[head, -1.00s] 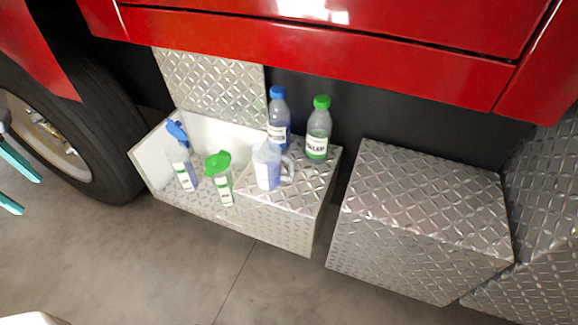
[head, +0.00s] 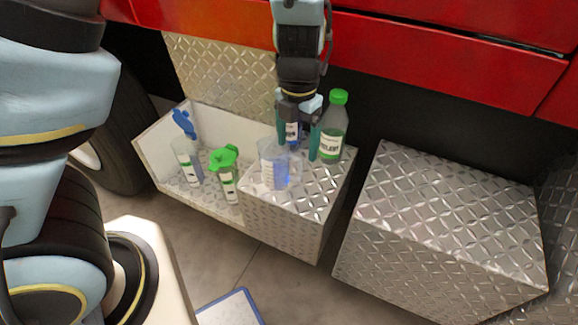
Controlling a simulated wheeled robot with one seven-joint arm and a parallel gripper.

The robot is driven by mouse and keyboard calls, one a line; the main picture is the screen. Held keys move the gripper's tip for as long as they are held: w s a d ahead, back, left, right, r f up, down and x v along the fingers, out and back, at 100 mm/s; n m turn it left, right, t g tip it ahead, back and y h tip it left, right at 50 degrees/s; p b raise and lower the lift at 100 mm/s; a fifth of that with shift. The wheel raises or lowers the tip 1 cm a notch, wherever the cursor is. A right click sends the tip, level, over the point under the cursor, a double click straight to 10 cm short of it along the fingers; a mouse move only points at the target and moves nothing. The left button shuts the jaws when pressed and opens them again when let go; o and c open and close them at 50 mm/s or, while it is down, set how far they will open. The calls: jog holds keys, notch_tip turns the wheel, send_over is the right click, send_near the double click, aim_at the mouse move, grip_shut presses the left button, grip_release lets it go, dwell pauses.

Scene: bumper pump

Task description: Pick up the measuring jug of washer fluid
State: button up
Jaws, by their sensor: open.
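The measuring jug (head: 268,172) is clear plastic with bluish fluid in it. It stands upright on the raised diamond-plate step at the right of the open compartment, with its handle on its right side. My gripper (head: 297,152) points down just behind and above the jug, its two teal fingers apart. I see nothing held between them. I cannot tell whether a finger touches that bottle or the jug.
A green-capped bottle (head: 334,125) stands close right of my gripper. A blue-lidded container (head: 187,160) and a green-lidded container (head: 228,180) stand in the lower compartment at left. The red truck body (head: 440,50) overhangs behind. A separate diamond-plate box (head: 450,195) at right is bare on top.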

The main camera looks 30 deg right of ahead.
aim_at(282, 167)
notch_tip(282, 167, down, 9)
jog(key=shift+f+b, duration=0.2)
jog(key=shift+b, duration=0.1)
grip_shut()
dwell(0.8)
